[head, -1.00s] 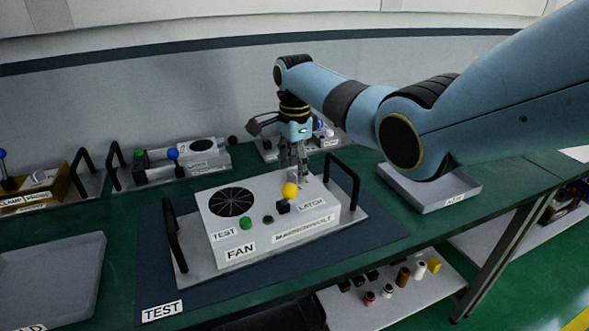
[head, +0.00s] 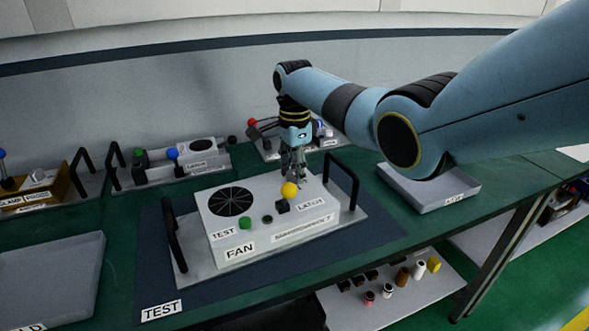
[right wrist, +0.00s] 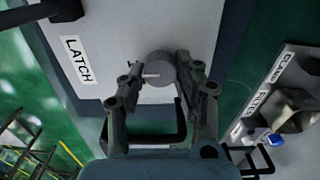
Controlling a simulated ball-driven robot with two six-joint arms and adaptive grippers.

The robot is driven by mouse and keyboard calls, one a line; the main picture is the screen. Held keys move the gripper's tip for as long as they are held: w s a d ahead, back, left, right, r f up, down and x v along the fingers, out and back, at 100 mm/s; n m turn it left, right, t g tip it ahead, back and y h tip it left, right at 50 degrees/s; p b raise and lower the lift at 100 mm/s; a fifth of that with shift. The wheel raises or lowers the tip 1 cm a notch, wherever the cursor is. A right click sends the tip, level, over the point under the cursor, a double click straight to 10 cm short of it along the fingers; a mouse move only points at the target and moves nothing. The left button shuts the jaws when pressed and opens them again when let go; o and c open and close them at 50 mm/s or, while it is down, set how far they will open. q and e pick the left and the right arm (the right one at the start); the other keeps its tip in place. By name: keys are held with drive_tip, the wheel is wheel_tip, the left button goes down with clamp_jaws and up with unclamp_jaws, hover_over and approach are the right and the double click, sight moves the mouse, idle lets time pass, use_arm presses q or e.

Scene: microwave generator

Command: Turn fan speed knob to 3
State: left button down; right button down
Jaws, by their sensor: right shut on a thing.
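The fan unit (head: 265,222) is a light grey box with a round black grille (head: 231,202) and FAN, TEST and LATCH labels. A grey round knob (right wrist: 158,70) with a pale pointer line shows in the right wrist view, between the fingers of my right gripper (right wrist: 158,78). The gripper is shut on it, and the pointer lies roughly sideways toward the left in that view. In the head view my right gripper (head: 293,175) points down at the box's back right, and its fingers largely hide the knob. No speed numbers are readable. My left gripper is not in view.
A green button (head: 245,222) is on the box. Black handles (head: 342,182) rise at both ends. A grey tray (head: 430,190) is to the right; other units line the back.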

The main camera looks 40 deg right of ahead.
drive_tip(key=shift+r+n+p, duration=0.15)
drive_tip(key=shift+n+p, duration=0.45)
drive_tip(key=shift+n, duration=0.5)
drive_tip(key=n+p, duration=0.1)
drive_tip(key=n, duration=0.1)
drive_tip(key=shift+w+n, duration=0.1)
drive_tip(key=shift+n, duration=0.2)
drive_tip(key=n, duration=0.2)
drive_tip(key=shift+n, duration=0.4)
drive_tip(key=n+p, duration=0.1)
drive_tip(key=n, duration=0.2)
drive_tip(key=shift+w+n, duration=0.1)
drive_tip(key=shift+n, duration=0.2)
drive_tip(key=n, duration=0.6)
drive_tip(key=shift+w+a+p, duration=0.1)
drive_tip(key=shift+p, duration=0.2)
drive_tip(key=n, duration=0.6)
drive_tip(key=shift+a+n, duration=0.15)
drive_tip(key=shift+n, duration=0.15)
drive_tip(key=c, duration=0.9)
unclamp_jaws()
drive_tip(key=shift+c, duration=0.2)
